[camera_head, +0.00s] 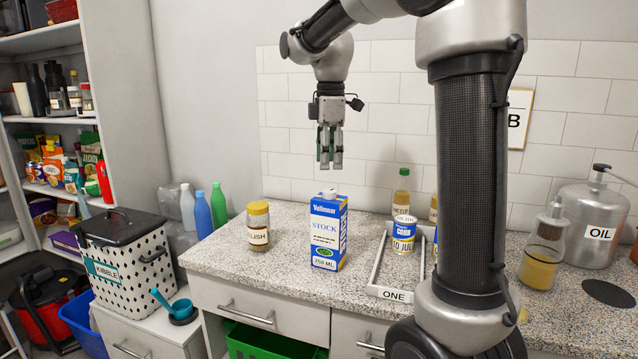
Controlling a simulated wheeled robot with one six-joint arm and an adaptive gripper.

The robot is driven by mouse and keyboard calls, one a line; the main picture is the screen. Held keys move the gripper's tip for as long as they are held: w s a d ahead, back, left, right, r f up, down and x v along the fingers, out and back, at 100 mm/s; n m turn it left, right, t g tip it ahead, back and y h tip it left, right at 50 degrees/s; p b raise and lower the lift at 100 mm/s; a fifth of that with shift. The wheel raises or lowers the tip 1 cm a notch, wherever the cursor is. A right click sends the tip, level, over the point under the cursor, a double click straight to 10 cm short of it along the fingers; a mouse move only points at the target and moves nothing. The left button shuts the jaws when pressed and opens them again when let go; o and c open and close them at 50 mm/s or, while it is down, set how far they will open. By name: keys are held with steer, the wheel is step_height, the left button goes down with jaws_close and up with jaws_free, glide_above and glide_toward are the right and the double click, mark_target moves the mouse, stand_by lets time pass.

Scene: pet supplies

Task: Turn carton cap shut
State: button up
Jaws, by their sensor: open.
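The blue and white stock carton (327,236) stands upright on the speckled counter. Its small white cap (328,193) sits on top; the view is too small to tell how far it is turned. My gripper (331,167) points down just above the cap. It is open and empty, and its fingertips appear apart from the cap.
A jar with a yellow lid (258,226) stands left of the carton. A tray marked ONE (393,294) with a can (402,243) is to the right. Bottles (401,192) stand behind. The counter's front edge (270,288) is close before the carton.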

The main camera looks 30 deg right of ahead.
mark_target(329, 191)
steer(key=shift+w+r, duration=0.1)
steer(key=shift+w, duration=0.05)
steer(key=shift+s+n, duration=0.3)
steer(key=shift+n, duration=0.9)
step_height(329, 191, down, 8)
steer(key=shift+r, duration=0.1)
steer(key=c, duration=1)
